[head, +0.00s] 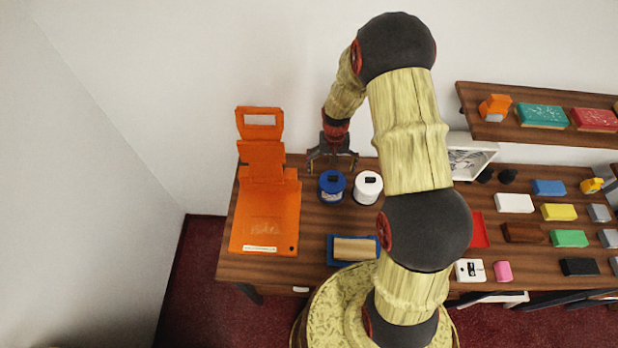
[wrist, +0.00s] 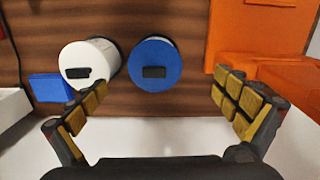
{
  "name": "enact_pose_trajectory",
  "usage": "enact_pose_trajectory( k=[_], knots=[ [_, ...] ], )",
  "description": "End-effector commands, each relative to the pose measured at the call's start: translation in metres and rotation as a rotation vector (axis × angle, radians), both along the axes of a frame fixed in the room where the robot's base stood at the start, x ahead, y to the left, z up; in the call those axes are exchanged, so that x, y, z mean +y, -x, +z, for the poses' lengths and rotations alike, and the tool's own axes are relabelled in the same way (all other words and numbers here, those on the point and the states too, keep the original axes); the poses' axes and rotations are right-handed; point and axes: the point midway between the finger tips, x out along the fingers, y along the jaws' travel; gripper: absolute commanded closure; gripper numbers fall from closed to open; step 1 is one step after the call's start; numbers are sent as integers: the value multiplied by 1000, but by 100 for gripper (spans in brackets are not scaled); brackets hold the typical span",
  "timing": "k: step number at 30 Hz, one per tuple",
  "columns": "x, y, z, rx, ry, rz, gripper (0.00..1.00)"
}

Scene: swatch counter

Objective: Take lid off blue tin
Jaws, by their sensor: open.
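The blue tin (head: 332,187) stands upright on the wooden counter, with its round blue lid (wrist: 155,65) on top. The lid has a dark block-shaped handle (wrist: 154,72) at its middle. My gripper (head: 332,168) is open and empty, at the back of the counter just behind the blue tin. In the wrist view its two padded fingers are spread wide (wrist: 165,105), with the blue lid between and beyond them. The handle is not touched by either finger.
A white tin (head: 367,188) with a dark handle stands close right of the blue one. An orange folding case (head: 265,215) lies at left. A blue tray (head: 340,262) with a tan block is in front. Coloured blocks and a shelf (head: 540,134) are at right.

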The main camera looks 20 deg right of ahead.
Motion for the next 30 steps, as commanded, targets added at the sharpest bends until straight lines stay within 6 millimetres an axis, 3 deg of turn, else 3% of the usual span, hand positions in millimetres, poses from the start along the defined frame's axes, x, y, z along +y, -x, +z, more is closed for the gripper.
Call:
enact_pose_trajectory(
  k=[3, 13, 24, 30],
  knots=[
    [-3, -8, -3, -30, 6, -25, 0],
    [-4, -8, -32, -31, 7, -30, 0],
    [-9, -9, -74, -31, 7, -28, 0],
    [-10, -9, -77, -33, 7, -29, 0]
  ],
)
